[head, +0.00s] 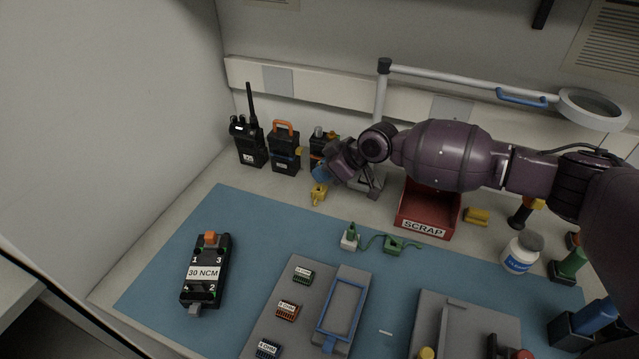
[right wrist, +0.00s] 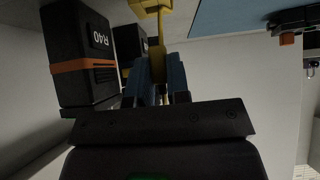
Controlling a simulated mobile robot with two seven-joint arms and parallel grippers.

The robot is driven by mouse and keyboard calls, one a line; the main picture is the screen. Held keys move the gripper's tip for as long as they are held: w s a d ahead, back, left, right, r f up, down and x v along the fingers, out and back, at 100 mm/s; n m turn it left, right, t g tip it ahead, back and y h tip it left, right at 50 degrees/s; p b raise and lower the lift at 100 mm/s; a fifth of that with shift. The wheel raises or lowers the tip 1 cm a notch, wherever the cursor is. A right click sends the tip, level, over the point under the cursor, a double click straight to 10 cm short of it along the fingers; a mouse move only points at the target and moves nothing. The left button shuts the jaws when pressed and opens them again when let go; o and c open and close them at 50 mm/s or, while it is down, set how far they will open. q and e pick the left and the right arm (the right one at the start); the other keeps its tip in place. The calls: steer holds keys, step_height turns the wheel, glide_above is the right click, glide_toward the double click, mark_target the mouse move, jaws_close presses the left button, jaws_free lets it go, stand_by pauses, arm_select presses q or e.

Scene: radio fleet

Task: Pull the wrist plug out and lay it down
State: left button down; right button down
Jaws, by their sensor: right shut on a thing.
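A small white block (head: 349,242) stands on the blue mat with a green plug (head: 351,229) upright in its top. A thin green cord runs from it to a green piece (head: 394,244) lying at the right. My right gripper (head: 321,177) is behind and left of these, apart from them. It is shut on a small yellow piece (head: 319,193), held near the mat's back edge. In the right wrist view the blue fingers (right wrist: 158,62) close around the yellow piece's narrow stem (right wrist: 156,38). My left gripper is out of view.
Radios (head: 250,150) and dark packs (head: 285,152) line the back left. A red SCRAP bin (head: 425,215) stands behind the green piece, with a white bottle (head: 519,254) to the right. A 30 NCM device (head: 205,271) lies left. The blue mat (head: 265,238) has bare room in its middle.

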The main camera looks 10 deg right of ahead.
steer(key=shift+r+p, duration=0.5)
steer(key=shift+r, duration=0.9)
